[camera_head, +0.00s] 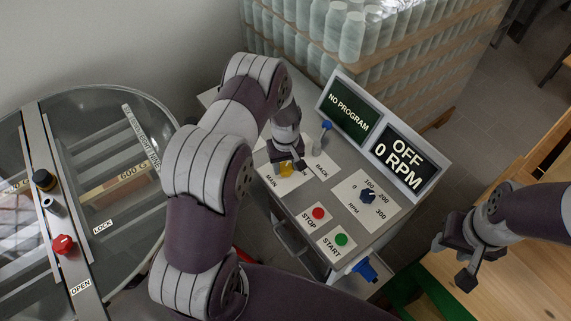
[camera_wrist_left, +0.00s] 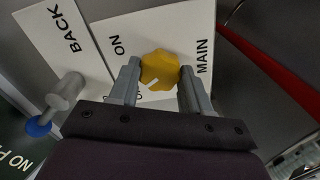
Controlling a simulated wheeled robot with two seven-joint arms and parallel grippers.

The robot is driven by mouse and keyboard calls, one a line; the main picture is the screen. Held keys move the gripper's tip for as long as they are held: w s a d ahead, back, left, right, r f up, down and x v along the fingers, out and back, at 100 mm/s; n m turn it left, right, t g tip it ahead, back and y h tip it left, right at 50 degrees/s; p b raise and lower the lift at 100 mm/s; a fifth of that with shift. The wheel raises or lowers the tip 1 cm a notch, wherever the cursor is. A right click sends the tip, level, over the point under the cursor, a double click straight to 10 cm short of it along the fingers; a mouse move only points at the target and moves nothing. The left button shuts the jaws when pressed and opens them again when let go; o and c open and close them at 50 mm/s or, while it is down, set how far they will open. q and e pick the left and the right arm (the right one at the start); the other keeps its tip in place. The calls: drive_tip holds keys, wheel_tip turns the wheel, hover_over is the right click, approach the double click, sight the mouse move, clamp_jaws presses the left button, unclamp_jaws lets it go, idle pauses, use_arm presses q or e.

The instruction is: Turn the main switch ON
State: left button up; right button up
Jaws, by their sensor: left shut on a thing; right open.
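The main switch is a yellow lobed knob (camera_wrist_left: 160,70) on a white plate marked MAIN and ON; another label is mostly hidden. In the left wrist view a white mark on the knob points down and left, away from ON. My left gripper (camera_wrist_left: 158,74) is shut on the knob, one finger on each side. In the head view the knob (camera_head: 286,169) shows just below my left gripper (camera_head: 288,163). The display (camera_head: 399,158) reads OFF, 0 RPM. My right gripper (camera_head: 462,261) is open and empty at the right, above the wooden table.
On the panel are a BACK lever with a blue tip (camera_head: 326,125), a red STOP button (camera_head: 319,213), a green START button (camera_head: 341,239) and a dark RPM knob (camera_head: 368,195). A round glass-lidded tank (camera_head: 120,225) stands left. Wrapped bottles (camera_head: 350,40) stand behind.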

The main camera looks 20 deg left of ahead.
use_arm(q)
drive_tip(key=m+b, duration=0.1)
drive_tip(key=m, duration=0.2)
drive_tip(key=m+b, duration=0.1)
drive_tip(key=m, duration=0.2)
drive_tip(key=shift+m, duration=0.4)
drive_tip(key=m+b, duration=0.1)
drive_tip(key=m, duration=0.4)
drive_tip(key=shift+m, duration=0.4)
drive_tip(key=shift+w+r+m, duration=0.1)
drive_tip(key=shift+m, duration=0.2)
drive_tip(key=o, duration=0.8)
drive_tip(key=shift+c, duration=0.2)
drive_tip(key=o, duration=0.3)
